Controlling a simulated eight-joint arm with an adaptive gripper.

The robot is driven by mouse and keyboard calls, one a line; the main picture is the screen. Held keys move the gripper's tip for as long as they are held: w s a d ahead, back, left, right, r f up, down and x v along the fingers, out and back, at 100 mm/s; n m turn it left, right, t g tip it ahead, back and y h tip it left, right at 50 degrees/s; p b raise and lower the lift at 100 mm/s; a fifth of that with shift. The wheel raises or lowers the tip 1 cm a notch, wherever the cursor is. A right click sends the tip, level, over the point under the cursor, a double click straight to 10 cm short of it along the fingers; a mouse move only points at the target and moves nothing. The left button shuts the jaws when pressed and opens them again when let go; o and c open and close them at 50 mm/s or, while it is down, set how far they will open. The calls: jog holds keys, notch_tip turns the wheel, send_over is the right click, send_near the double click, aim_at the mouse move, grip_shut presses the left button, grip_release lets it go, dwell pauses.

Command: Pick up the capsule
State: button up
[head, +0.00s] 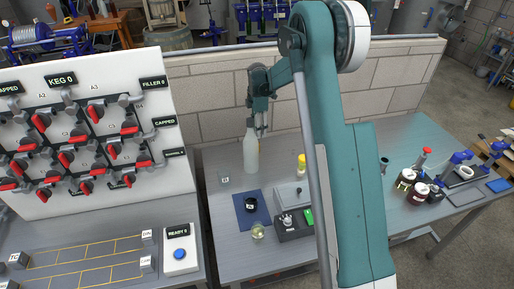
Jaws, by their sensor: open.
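My gripper (262,130) points down over the grey bench, close to the neck of a tall pale bottle (250,153). Its fingers are small here; I see nothing held between them. I cannot tell whether they touch the bottle or hang in front of or behind it. No object is clearly recognisable as the capsule at this size. Small candidates stand on the bench: a dark round piece (251,206) on a blue mat (240,216), and a small glass vessel (257,232) in front of it. My arm hides part of the bench to the right.
A small clear block (224,178) lies left of the bottle. A yellow-capped container (301,166) and a grey box (290,193) with a dark device (288,224) stand right. A valve panel (82,140) rises left; a block wall (200,92) runs behind.

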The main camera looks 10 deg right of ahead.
jog(key=shift+f, duration=0.2)
jog(key=shift+f, duration=1.3)
jog(key=shift+a+f, duration=0.1)
jog(key=shift+f, duration=2.5)
jog(key=shift+c, duration=0.3)
jog(key=c, duration=0.7)
jog(key=shift+o, duration=0.2)
